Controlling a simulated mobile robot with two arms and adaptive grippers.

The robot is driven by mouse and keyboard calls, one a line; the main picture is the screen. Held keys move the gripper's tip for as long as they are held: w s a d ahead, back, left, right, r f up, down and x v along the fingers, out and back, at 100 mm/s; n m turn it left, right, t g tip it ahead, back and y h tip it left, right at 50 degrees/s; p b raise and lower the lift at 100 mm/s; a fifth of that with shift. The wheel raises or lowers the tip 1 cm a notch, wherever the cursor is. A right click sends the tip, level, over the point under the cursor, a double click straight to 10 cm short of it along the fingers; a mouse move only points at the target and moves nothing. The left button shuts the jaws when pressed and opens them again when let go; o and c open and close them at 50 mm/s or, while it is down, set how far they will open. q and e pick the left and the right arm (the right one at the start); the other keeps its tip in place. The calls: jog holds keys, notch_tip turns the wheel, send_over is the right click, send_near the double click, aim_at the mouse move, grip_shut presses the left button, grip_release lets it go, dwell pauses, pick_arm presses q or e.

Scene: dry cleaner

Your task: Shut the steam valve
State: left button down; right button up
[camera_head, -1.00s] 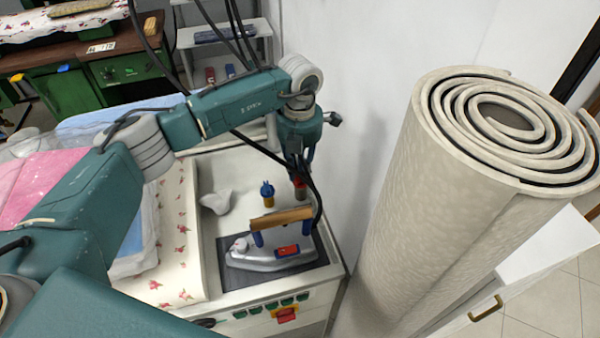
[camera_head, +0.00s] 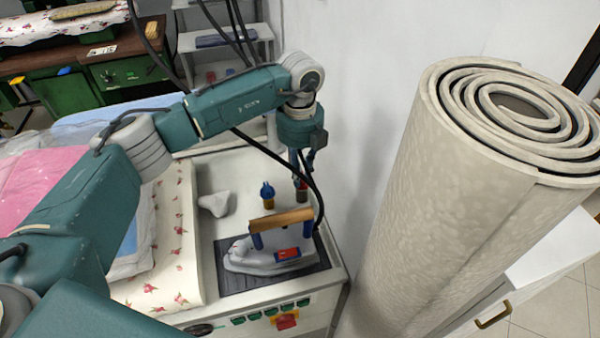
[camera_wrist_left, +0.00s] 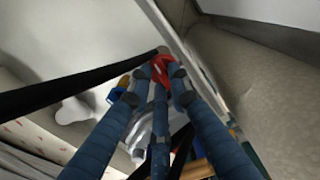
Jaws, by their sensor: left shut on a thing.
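Two small valves stand at the back of the ironing station's white top. One has a blue handle (camera_head: 267,190) on a brass-coloured body. The other has a red handle (camera_head: 301,185) and stands to its right, close to the wall. My left gripper (camera_head: 303,174) points down at the red valve from above. In the left wrist view, its blue fingers are shut on the red handle (camera_wrist_left: 160,68), which they partly cover. The blue valve (camera_wrist_left: 117,92) shows beside the fingers there. My right gripper is in neither view.
A steam iron (camera_head: 262,256) with a wooden handle rests on a dark pad in front of the valves. A black hose hangs close to my gripper. A large rolled carpet (camera_head: 430,220) stands to the right. A floral-covered board (camera_head: 178,255) lies left.

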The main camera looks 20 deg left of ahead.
pick_arm(q)
jog(key=shift+w+r+n, duration=0.1)
jog(key=shift+r+n, duration=0.05)
jog(key=shift+n, duration=0.45)
jog(key=c, duration=1.7)
grip_release()
jog(key=shift+o, duration=0.6)
notch_tip(320, 180, up, 12)
